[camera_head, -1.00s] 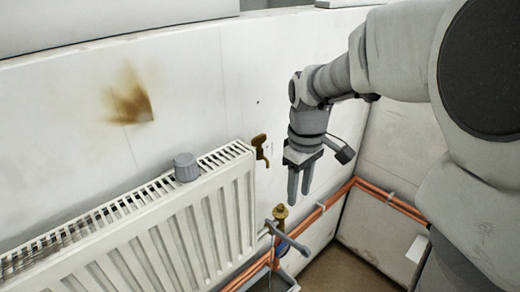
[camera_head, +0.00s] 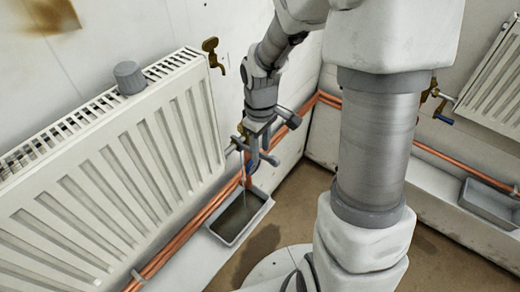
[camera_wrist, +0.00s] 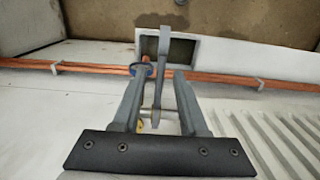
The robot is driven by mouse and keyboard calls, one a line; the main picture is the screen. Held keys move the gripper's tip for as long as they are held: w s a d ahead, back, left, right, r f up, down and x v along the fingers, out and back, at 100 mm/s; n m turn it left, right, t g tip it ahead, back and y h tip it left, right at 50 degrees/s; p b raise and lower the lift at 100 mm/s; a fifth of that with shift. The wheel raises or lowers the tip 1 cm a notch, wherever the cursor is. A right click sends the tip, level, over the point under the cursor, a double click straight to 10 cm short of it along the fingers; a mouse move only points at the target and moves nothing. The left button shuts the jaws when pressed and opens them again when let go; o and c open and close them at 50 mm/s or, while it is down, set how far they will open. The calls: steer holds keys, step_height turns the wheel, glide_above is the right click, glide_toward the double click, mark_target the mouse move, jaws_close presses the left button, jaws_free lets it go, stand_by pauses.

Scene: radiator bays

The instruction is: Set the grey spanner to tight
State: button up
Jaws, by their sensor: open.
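The grey spanner (camera_wrist: 161,72) shows in the wrist view as a bar running up between my two fingers, on the brass valve fitting (camera_wrist: 155,122) by the radiator's end. My gripper (camera_wrist: 158,82) is open, with one finger on each side of the spanner; I cannot tell whether either finger touches it. In the head view my gripper (camera_head: 262,150) points down at the valve, and the spanner is mostly hidden among the fingers. A blue part (camera_wrist: 143,68) sits beside the spanner.
A white radiator (camera_head: 120,160) with a grey cap (camera_head: 129,77) stands left. A brass tap (camera_head: 213,55) is on the wall. A grey tray (camera_head: 262,211) lies below the valve, with a thin streak above it. Copper pipes (camera_head: 183,237) run along the wall. Another radiator (camera_head: 494,85) and tray (camera_head: 490,204) are right.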

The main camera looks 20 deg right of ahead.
steer(key=shift+f, duration=0.35)
jaws_close()
stand_by(1.2)
